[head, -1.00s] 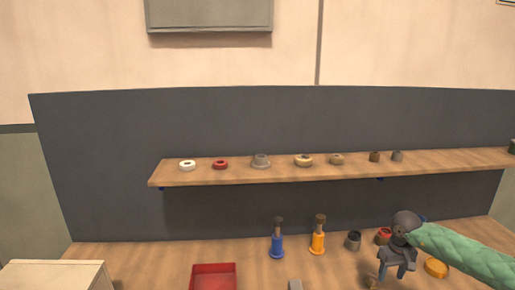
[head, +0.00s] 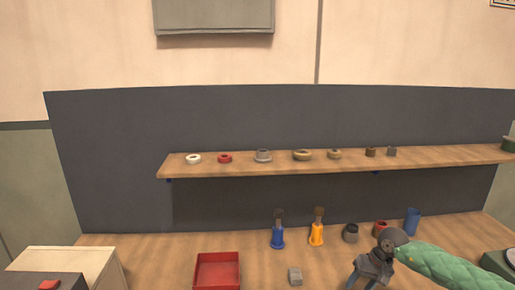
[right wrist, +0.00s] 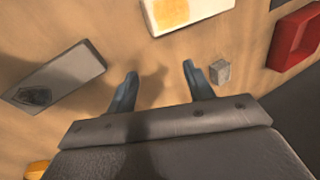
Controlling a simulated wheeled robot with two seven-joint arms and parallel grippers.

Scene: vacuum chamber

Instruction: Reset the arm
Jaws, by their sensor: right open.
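My right arm, in a green quilted sleeve (head: 450,267), comes in from the right in the head view. Its dark gripper (head: 368,281) hangs low over the wooden bench (head: 150,255), cut by the bottom edge. In the right wrist view the right gripper (right wrist: 159,76) has its two fingers apart with only bare wood between them, so it is open and empty. A small grey block (right wrist: 221,72) lies just beyond the right-hand finger. My left gripper is not in view.
A red tray (head: 218,270), a grey block (head: 295,276), a blue-based item (head: 278,236), an orange-based item (head: 317,234) and a blue cylinder (head: 412,221) stand on the bench. A shelf (head: 230,170) with several rings runs behind. A pale box (head: 75,262) is at left.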

